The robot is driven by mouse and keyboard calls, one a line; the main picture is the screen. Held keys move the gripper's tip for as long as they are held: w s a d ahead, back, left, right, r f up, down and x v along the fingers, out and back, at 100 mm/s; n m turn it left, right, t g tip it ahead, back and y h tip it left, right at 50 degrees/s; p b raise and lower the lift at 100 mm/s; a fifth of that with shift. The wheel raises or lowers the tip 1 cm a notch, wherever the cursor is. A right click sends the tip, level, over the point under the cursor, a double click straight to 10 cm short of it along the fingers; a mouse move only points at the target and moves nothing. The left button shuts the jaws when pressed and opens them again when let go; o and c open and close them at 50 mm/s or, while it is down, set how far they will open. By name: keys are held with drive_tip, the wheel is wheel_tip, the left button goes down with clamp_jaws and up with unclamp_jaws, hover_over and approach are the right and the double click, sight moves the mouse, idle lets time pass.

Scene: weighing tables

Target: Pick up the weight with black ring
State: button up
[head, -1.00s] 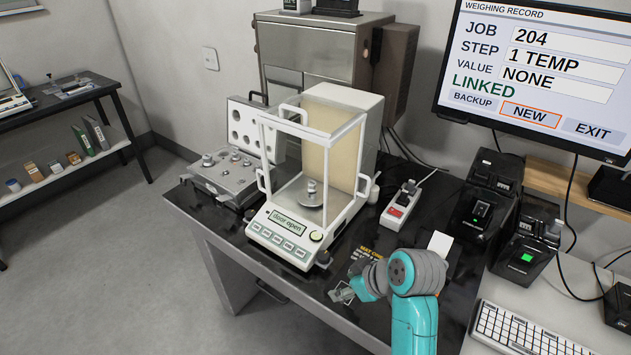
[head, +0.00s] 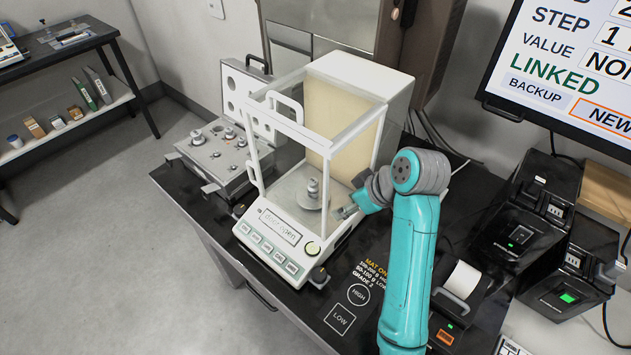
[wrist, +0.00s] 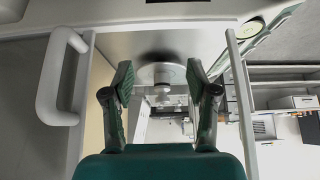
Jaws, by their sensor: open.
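A metal weight (head: 313,190) stands upright on the round pan (head: 298,199) inside the glass balance (head: 262,222), whose display reads "door open". It shows a dark band, but I cannot clearly make out a black ring. My gripper (head: 344,212) is open at the right side opening of the balance, just right of the pan and apart from the weight. In the wrist view my gripper (wrist: 160,82) has its two fingers spread, with the silvery weight (wrist: 164,77) beyond and between them. The fingers do not appear to touch it.
An open weight case (head: 205,165) with several metal weights stands left of the balance. The balance's frame and door handle (wrist: 55,75) are close to my gripper.

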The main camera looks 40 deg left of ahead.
drive_tip(key=a, duration=0.9)
drive_tip(key=shift+w+a, duration=0.25)
drive_tip(key=shift+w, duration=0.05)
drive_tip(key=shift+a+f, duration=0.15)
drive_tip(key=shift+a, duration=0.15)
drive_tip(key=shift+a+f, duration=0.2)
drive_tip(key=shift+f, duration=0.15)
clamp_jaws()
